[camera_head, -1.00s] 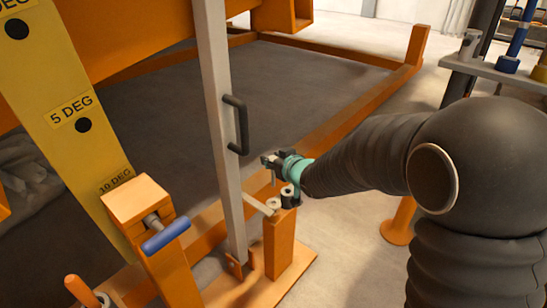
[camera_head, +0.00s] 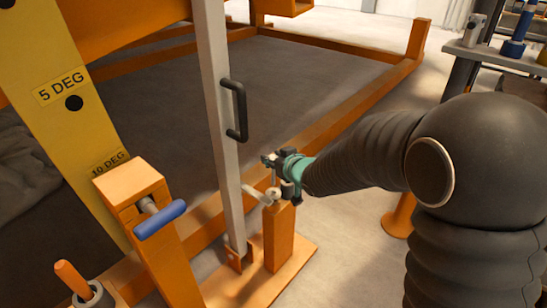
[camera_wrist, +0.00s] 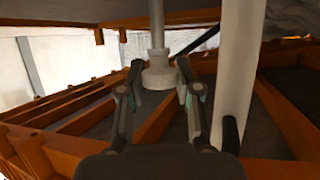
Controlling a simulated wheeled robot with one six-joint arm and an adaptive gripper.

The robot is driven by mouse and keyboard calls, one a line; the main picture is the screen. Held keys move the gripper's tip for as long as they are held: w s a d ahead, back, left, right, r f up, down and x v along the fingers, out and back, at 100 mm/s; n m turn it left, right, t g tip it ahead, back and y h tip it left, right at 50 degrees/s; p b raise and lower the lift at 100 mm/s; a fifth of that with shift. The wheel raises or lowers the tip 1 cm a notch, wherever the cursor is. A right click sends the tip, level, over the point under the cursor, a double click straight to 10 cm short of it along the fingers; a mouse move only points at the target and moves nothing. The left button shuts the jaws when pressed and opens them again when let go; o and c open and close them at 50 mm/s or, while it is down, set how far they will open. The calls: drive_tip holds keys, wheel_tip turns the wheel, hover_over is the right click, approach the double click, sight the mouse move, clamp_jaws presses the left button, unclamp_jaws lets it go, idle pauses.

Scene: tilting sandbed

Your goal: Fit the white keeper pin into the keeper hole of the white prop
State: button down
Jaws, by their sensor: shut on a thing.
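The white prop (camera_head: 217,110) is a tall pale post with a black handle, standing in an orange foot at the middle left of the head view. It also shows at the right of the wrist view (camera_wrist: 238,65). My gripper (camera_head: 276,160) is right of the prop, just above a short orange post. In the wrist view my gripper (camera_wrist: 157,72) is shut on the white keeper pin (camera_wrist: 157,77), which has a wide pale collar and a thinner shaft. A pale fitting (camera_head: 257,194) lies between post top and prop. I cannot make out the keeper hole.
The short orange post (camera_head: 279,240) stands close below my gripper. A blue-handled pin (camera_head: 160,219) sticks out of an orange block at left, beside the yellow degree plate (camera_head: 60,120). Open floor lies right of the orange base.

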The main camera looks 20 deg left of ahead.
sight(273, 184)
drive_tip(key=shift+f+b, duration=0.55)
drive_tip(key=shift+f, duration=0.4)
drive_tip(key=shift+f+b, duration=3.4)
drive_tip(key=shift+f, duration=0.6)
idle(0.7)
drive_tip(key=c, duration=0.7)
unclamp_jaws()
drive_tip(key=v, duration=1.2)
